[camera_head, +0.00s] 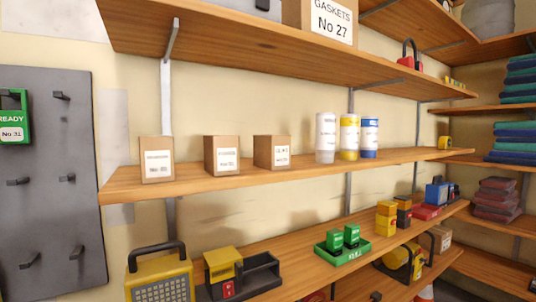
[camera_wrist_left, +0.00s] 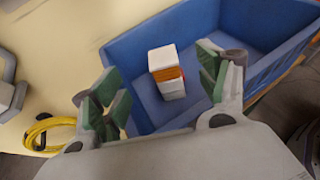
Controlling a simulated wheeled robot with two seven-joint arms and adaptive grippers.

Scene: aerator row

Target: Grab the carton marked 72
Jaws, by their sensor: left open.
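In the head view, three small brown cartons stand upright on the middle shelf: a left one (camera_head: 157,160), a middle one (camera_head: 222,155) and a right one (camera_head: 272,152). Each has a white label, but the numbers are too small to read surely, so I cannot tell which is marked 72. A larger carton on the top shelf (camera_head: 322,20) reads "GASKETS No 27". In the left wrist view my left gripper (camera_wrist_left: 158,65) is open, above a blue bin (camera_wrist_left: 125,50) holding a small white and orange block (camera_wrist_left: 167,72). No gripper shows in the head view.
White, yellow and blue canisters (camera_head: 349,137) stand right of the cartons on the middle shelf (camera_head: 205,182). The lower shelf holds a yellow radio-like box (camera_head: 160,280) and a green tray (camera_head: 342,252). A coiled yellow cable (camera_wrist_left: 48,133) lies left in the wrist view.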

